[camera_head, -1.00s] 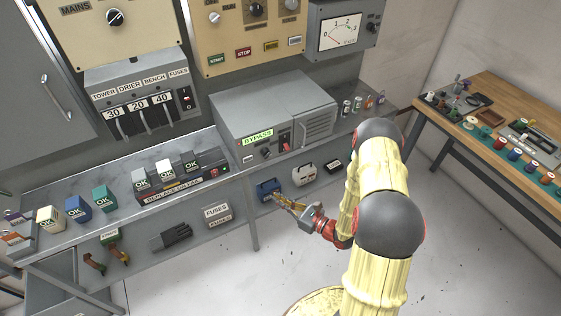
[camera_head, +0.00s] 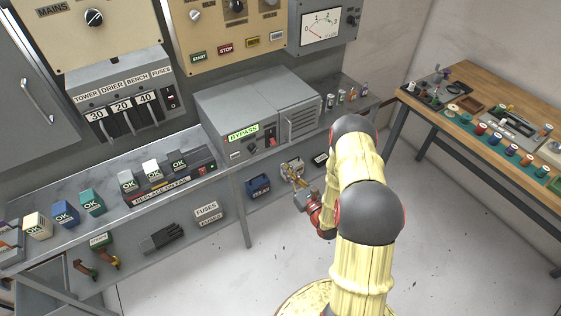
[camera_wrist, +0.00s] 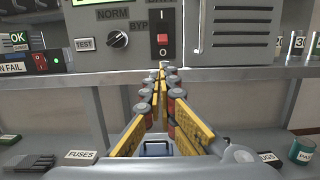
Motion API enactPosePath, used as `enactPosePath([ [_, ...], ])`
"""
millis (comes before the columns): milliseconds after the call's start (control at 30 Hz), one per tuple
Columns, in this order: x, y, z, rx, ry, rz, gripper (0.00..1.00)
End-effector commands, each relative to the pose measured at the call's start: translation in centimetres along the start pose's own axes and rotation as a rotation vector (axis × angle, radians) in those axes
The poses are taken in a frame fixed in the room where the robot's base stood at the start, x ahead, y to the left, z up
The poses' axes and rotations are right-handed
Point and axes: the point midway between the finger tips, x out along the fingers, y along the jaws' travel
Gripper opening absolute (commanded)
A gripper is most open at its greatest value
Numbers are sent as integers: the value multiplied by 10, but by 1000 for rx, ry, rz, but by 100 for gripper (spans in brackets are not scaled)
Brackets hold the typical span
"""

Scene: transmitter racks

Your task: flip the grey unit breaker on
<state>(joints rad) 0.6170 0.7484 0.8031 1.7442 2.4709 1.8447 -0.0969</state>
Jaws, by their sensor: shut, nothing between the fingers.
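The grey unit (camera_head: 262,97) sits on the bench with a green BYPASS display (camera_head: 243,132) on its front. Its breaker (camera_head: 271,141) is a small red and black switch on the front panel. My gripper (camera_head: 291,174) is shut and empty, in front of the shelf and below the unit. In the wrist view my gripper (camera_wrist: 161,70) points forward, its tips just below the breaker and apart from it.
A selector knob (camera_wrist: 117,39) is left of the breaker, and a vent grille (camera_wrist: 233,27) is right. The bench edge (camera_wrist: 205,73) runs below the unit. A wooden workbench (camera_head: 485,85) stands at right.

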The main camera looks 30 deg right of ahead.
Motion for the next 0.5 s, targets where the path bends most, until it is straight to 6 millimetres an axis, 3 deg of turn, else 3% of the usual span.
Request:
enactPosePath([
  [500, 80, 1, -1, 0, -1, 2, 0],
])
